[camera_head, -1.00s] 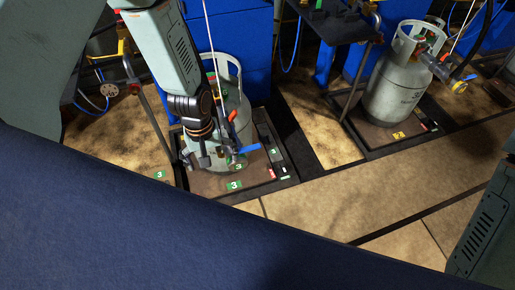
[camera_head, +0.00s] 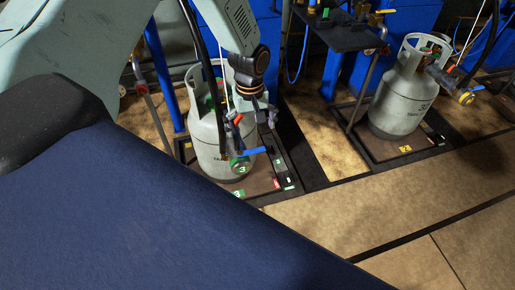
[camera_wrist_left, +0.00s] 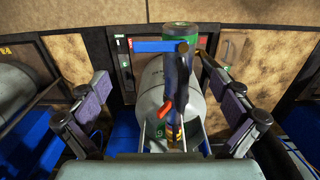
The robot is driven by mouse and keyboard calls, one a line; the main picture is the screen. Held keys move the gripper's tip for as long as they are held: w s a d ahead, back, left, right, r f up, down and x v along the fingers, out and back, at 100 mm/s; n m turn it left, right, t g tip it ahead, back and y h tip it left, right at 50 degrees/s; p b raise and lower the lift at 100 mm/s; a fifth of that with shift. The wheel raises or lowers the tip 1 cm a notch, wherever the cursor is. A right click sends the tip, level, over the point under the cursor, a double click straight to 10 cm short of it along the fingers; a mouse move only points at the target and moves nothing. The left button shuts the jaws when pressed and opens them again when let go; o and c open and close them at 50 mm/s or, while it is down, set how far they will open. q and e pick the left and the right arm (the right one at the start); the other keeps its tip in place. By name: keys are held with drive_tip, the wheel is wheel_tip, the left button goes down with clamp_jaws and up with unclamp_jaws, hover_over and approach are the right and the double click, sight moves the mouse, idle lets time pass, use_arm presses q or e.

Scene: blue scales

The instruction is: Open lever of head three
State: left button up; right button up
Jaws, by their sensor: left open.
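Filling head three, marked by a green disc with a 3 (camera_head: 240,166), hangs at the front of a grey gas cylinder (camera_head: 208,132). Its blue lever (camera_head: 256,150) sticks out to the right in the head view. In the left wrist view the blue lever (camera_wrist_left: 155,46) points left from the green-topped head. A red handle (camera_wrist_left: 166,109) sits lower on the head. My left gripper (camera_head: 256,112) is open above and behind the lever. In the left wrist view its fingers (camera_wrist_left: 160,92) stand wide apart on both sides of the head, touching nothing visible. My right gripper is out of view.
The cylinder stands on a dark-framed scale platform (camera_head: 270,190). A second cylinder (camera_head: 398,105) stands on another scale to the right. A black hose and thin rod run close to my left arm. The tan floor (camera_head: 350,225) in front is clear.

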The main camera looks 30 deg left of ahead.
sight(251, 151)
use_arm(q)
wheel_tip(251, 151, down, 8)
drive_tip(key=b, duration=0.3)
drive_tip(key=shift+r, duration=0.1)
drive_tip(key=shift+s, duration=0.2)
drive_tip(key=c, duration=2)
clamp_jaws()
